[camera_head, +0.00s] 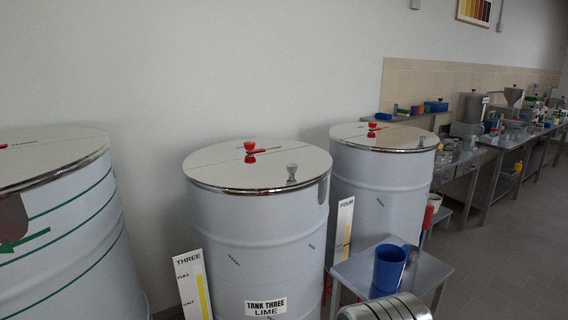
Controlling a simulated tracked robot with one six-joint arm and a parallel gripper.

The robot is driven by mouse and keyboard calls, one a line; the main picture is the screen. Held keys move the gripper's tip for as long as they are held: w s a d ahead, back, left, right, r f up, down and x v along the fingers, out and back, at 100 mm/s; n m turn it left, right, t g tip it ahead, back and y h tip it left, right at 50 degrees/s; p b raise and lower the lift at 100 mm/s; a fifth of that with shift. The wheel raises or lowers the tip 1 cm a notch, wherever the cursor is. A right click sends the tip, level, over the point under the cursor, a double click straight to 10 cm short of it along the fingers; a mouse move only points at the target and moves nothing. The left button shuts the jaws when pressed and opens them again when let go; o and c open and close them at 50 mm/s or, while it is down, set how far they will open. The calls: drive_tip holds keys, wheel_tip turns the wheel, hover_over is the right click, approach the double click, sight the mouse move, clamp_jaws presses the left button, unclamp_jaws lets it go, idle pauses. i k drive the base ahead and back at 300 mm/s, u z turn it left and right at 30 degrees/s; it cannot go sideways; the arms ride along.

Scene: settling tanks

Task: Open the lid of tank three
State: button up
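Tank three (258,235) is a pale grey drum in the middle, with a label reading "TANK THREE LIME" (265,306) on its front. Its shiny flat lid (222,168) lies shut on the rim, with a seam line across it. A red knob or valve (250,150) stands near the lid's middle. A board marked "THREE" (190,285) with a yellow level strip leans at the drum's lower left. My gripper is not in view.
Tank four (382,185) stands behind right, and another lidded drum (75,235) at left. A small table (434,268) with a blue cup (389,268) stands right. A striped metal round thing (386,308) is cut off below. Benches line the far wall; floor (510,270) is clear right.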

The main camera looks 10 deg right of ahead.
sight(293, 167)
drive_tip(key=u, duration=0.55)
drive_tip(key=i, duration=1)
drive_tip(key=u, duration=0.05)
